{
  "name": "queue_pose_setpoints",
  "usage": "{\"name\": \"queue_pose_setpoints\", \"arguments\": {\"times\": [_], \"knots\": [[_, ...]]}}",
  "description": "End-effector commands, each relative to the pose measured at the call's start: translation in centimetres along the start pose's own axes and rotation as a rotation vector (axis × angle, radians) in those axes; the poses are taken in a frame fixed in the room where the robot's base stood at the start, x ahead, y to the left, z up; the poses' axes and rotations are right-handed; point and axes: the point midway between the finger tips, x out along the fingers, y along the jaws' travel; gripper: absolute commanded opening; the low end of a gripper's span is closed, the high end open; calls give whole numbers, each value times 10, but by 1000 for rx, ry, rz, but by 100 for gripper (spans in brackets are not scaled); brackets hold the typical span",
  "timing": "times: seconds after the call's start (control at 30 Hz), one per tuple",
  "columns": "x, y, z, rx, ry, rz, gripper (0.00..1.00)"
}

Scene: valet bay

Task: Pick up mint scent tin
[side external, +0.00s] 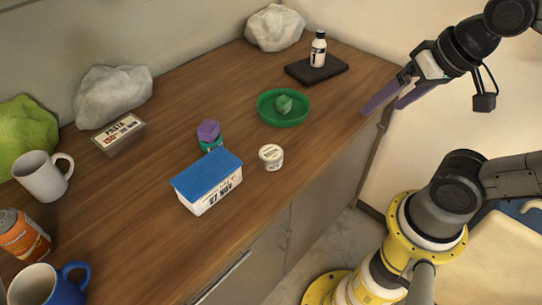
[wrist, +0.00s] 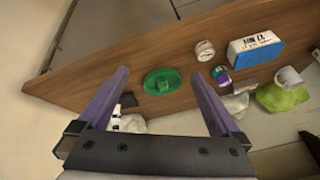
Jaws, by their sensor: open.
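A small round white tin (side external: 271,157) with a printed lid stands on the wooden counter beside the blue-lidded box; its print is too small to read. It also shows in the wrist view (wrist: 205,50). A teal tin or block (side external: 211,145) with a purple cube (side external: 208,130) on top stands behind the box. I cannot tell from a label which one is the mint scent tin. My gripper (side external: 382,109) is open and empty at the counter's right end, well apart from both. In the wrist view its fingers (wrist: 158,74) frame the green dish from a distance.
A green dish (side external: 263,115) holds a green lump (side external: 284,104). The blue-lidded box (side external: 210,183) stands front centre. A bottle (side external: 318,50) stands on a black pad (side external: 330,69). Mugs, an orange can (side external: 22,236), a pasta box (side external: 118,135) and rocks lie left and back. The right counter end is clear.

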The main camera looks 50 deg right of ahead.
Motion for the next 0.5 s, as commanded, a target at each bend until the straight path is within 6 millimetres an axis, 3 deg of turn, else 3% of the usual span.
{"name": "queue_pose_setpoints", "arguments": {"times": [0.27,0.37,0.5], "knots": [[-6,-36,-50,603,-90,50,100],[2,-57,-70,804,-135,99,100],[29,-95,-94,1049,-195,205,100]]}}
